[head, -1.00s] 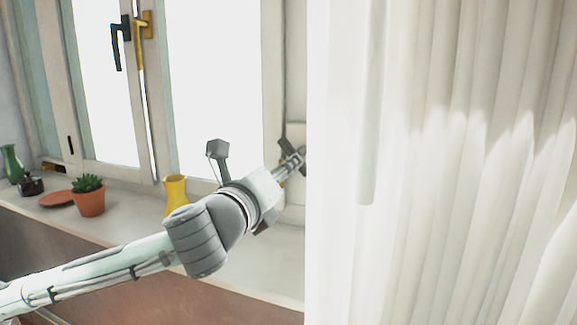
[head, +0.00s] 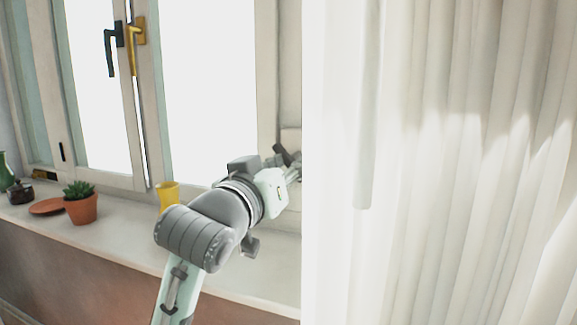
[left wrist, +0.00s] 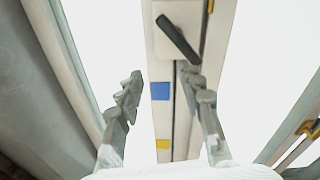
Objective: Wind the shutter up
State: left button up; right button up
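My left gripper (head: 293,173) is at the right side of the window, by the pale curtain's edge, which hides its tips in the head view. The left wrist view shows its two fingers (left wrist: 160,84) apart, with nothing held between them. Beyond them is a pale upright frame strip with a blue patch (left wrist: 160,91) and a yellow patch (left wrist: 163,144). A dark crank-like handle (left wrist: 178,38) sits on a pale plate, ahead of the fingertips and apart from them as far as I can tell. No shutter can be made out in the bright window (head: 208,80). My right gripper is not in view.
A yellow vase (head: 168,194) stands on the sill close behind my left arm. A potted succulent (head: 81,208), a terracotta saucer (head: 47,207) and a dark pot (head: 20,193) stand further left. The white curtain (head: 450,200) fills the right side.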

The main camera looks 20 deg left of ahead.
aim_at(288, 165)
pick_arm(q)
jog(key=w+n, duration=0.2)
jog(key=w+a+f+n, duration=0.1)
jog(key=w+n, duration=0.1)
jog(key=w+a+f+n+y, duration=0.1)
jog(key=w+n, duration=0.1)
jog(key=w, duration=0.1)
jog(key=shift+a+f+n+g, duration=0.1)
jog(key=shift+f+n+g, duration=0.1)
jog(key=shift+n+g, duration=0.1)
jog(key=shift+w, duration=0.45)
jog(key=c, duration=0.7)
grip_shut()
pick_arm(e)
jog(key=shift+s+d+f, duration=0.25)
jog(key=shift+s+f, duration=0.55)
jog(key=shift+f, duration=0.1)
